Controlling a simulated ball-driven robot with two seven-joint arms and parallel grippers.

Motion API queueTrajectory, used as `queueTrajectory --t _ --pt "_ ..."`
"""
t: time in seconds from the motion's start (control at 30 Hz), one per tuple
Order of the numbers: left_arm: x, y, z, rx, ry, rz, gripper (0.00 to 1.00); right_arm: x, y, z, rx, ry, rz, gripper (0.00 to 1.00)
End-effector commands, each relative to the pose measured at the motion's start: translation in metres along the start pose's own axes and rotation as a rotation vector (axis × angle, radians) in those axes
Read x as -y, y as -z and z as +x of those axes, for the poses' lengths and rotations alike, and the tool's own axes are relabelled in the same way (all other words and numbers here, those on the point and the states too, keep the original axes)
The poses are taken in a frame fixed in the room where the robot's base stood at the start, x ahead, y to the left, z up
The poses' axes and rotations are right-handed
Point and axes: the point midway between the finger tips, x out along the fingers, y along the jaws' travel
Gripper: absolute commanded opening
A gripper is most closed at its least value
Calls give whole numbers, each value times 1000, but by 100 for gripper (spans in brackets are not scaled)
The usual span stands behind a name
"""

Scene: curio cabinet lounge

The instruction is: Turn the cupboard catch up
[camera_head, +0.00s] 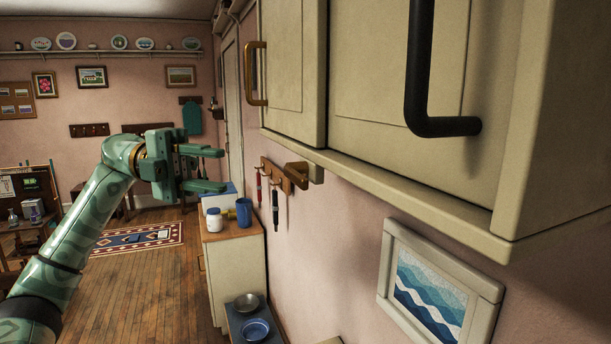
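The wall cupboard (390,166) fills the upper right, with its doors shut. My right gripper is out of view.
A brass handle (249,74) and a thick black handle (418,85) stick out from the cupboard doors. Below are a hook rack (276,176) with hanging tools, a framed wave picture (431,293) and a counter (236,228) holding a blue mug (244,212).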

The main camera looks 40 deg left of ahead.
Motion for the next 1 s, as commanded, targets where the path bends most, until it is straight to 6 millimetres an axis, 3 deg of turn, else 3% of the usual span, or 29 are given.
queueTrajectory --t 0.3,0.5,0.7,1.0 --pt "6 1 79 -4 3 3 36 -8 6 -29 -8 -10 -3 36" --pt "5 1 121 -2 5 3 36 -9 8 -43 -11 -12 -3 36" --pt "2 0 142 0 4 1 36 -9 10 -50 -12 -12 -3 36" --pt "1 -1 145 2 5 1 36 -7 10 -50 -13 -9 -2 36"
